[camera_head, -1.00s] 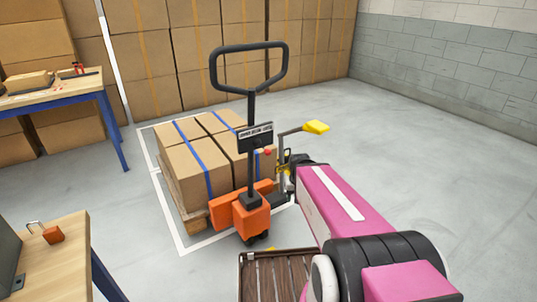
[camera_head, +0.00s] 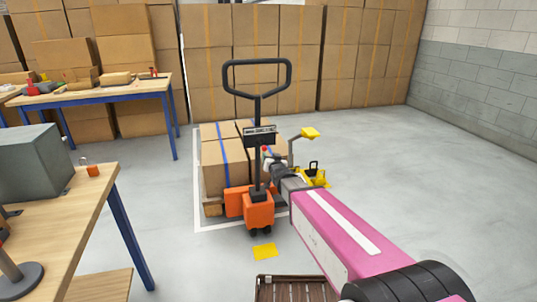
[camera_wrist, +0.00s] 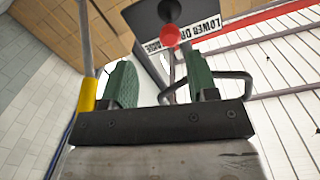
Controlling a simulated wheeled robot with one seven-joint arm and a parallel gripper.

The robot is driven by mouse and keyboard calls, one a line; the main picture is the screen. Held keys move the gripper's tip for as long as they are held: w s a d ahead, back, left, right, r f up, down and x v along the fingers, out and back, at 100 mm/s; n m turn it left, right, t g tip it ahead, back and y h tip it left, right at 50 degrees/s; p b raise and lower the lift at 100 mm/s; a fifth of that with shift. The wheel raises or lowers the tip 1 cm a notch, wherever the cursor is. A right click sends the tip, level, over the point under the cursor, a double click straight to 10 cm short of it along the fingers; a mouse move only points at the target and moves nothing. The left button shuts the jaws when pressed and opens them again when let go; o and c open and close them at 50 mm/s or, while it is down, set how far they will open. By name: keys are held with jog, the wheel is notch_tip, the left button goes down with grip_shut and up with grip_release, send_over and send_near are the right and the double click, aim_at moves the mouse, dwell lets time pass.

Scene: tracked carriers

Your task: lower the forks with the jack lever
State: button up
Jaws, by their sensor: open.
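The orange pallet jack (camera_head: 258,210) stands before a pallet of cartons (camera_head: 212,180), its black loop handle (camera_head: 257,76) upright. A small sign plate (camera_head: 259,137) is on the handle column, and a red knob (camera_head: 264,150), seemingly the jack lever's end, shows just below it. In the wrist view the red knob (camera_wrist: 172,36) lies beyond and between my two green-padded fingers, in front of the sign (camera_wrist: 195,25). My gripper (camera_wrist: 160,82) is open and empty; contact with the knob is not visible. The forks are hidden under the load.
A yellow-ended post (camera_head: 310,133) stands just right of the jack, close to my arm. A yellow patch (camera_head: 265,251) lies on the floor in front. Workbenches (camera_head: 75,215) fill the left. The floor at right is clear.

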aim_at(263, 146)
jog(key=shift+t, duration=0.3)
jog(key=x, duration=0.7)
jog(key=a+x, duration=0.1)
jog(key=x, duration=0.2)
jog(key=shift+r, duration=0.4)
grip_shut()
